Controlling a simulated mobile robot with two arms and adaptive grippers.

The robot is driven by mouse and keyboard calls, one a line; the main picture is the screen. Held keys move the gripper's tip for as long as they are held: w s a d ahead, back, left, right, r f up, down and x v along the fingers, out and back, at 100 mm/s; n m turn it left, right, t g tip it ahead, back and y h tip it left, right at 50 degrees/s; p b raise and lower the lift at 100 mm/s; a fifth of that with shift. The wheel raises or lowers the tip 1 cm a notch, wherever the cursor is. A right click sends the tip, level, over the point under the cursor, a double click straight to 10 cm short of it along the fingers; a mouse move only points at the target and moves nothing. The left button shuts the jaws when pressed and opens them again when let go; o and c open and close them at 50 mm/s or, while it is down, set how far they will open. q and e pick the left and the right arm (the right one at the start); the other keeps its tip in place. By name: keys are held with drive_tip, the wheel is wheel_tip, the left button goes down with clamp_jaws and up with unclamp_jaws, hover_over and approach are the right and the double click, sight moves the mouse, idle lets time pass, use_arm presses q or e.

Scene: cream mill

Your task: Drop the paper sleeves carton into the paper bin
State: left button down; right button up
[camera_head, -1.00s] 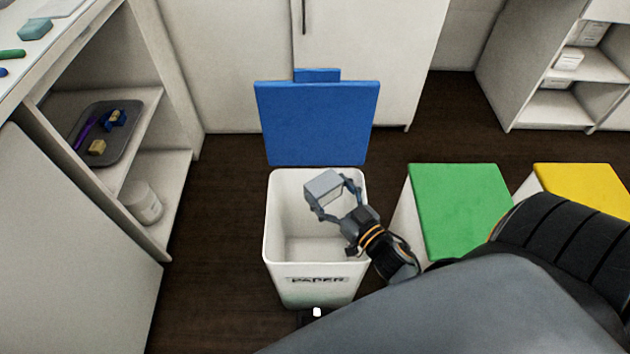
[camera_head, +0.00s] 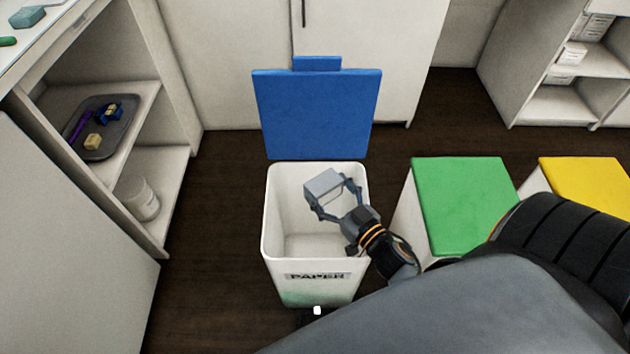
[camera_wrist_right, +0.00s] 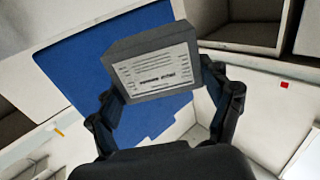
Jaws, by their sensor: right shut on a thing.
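The paper sleeves carton is a small grey box (camera_head: 323,184) with a printed white label that shows in the right wrist view (camera_wrist_right: 156,70). My right gripper (camera_head: 334,195) is shut on the carton, one finger on each side. It holds the carton over the open mouth of the paper bin. The paper bin (camera_head: 316,290) is white, marked PAPER, with its blue lid (camera_head: 317,115) standing open at the back. The part of the bin's inside that I see looks empty. My left gripper is not in view.
A green-lidded bin (camera_head: 465,205) and a yellow-lidded bin (camera_head: 590,190) stand to the right. An open shelf unit at left holds a grey tray (camera_head: 122,138) and a white tub (camera_head: 138,197). Dark floor is clear left of the paper bin.

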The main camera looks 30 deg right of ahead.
drive_tip(key=o, duration=0.9)
wheel_tip(320, 180, up, 10)
drive_tip(key=shift+r, duration=0.1)
idle(0.4)
